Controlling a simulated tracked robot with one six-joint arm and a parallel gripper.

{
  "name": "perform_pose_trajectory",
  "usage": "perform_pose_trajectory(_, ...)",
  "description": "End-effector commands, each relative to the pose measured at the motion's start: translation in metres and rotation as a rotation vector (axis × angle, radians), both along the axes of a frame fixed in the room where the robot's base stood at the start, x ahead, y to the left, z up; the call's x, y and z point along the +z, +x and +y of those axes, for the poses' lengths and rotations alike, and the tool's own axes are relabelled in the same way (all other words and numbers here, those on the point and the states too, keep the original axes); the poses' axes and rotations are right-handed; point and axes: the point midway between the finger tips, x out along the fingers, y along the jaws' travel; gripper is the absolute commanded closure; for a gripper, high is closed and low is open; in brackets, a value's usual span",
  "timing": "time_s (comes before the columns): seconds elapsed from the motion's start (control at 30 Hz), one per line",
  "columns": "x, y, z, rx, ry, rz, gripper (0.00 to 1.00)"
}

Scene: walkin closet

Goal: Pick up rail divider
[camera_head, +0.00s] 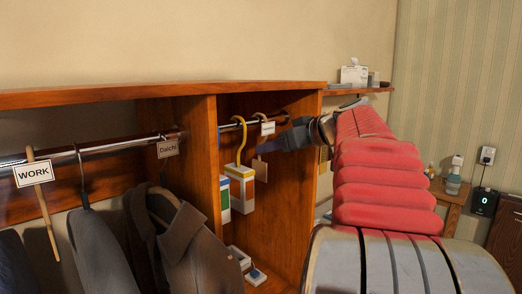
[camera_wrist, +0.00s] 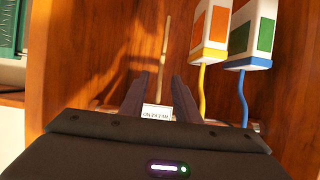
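A small white label (camera_head: 267,128) with unreadable text hangs on the closet rail in the right bay. In the wrist view the label (camera_wrist: 157,112) sits between my fingers, with a thin wooden stick (camera_wrist: 164,50) running beyond it; it looks like a rail divider. My gripper (camera_head: 283,140) is beside it at the rail. In the wrist view my gripper (camera_wrist: 155,90) is open, with a gap visible on both sides of the stick. Another divider, a stick with a WORK sign (camera_head: 34,172), hangs on the left bay's rail. A Daichi tag (camera_head: 168,148) also hangs there.
White boxes (camera_head: 240,188) hang by a yellow hook (camera_head: 240,142) close to the label; two boxes with yellow and blue hooks show in the wrist view (camera_wrist: 253,35). A wooden partition (camera_head: 200,150) separates the bays. Jackets (camera_head: 190,240) fill the left bay.

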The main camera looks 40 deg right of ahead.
Motion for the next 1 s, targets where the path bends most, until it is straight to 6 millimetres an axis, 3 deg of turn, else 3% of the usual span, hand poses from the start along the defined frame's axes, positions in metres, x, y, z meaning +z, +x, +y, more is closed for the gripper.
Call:
perform_pose_trajectory(0.47,-0.021,0.045,0.002,0.002,0.001,0.000,0.71)
perform_pose_trajectory(1.0,-0.022,0.047,0.003,0.002,0.000,0.000,0.71)
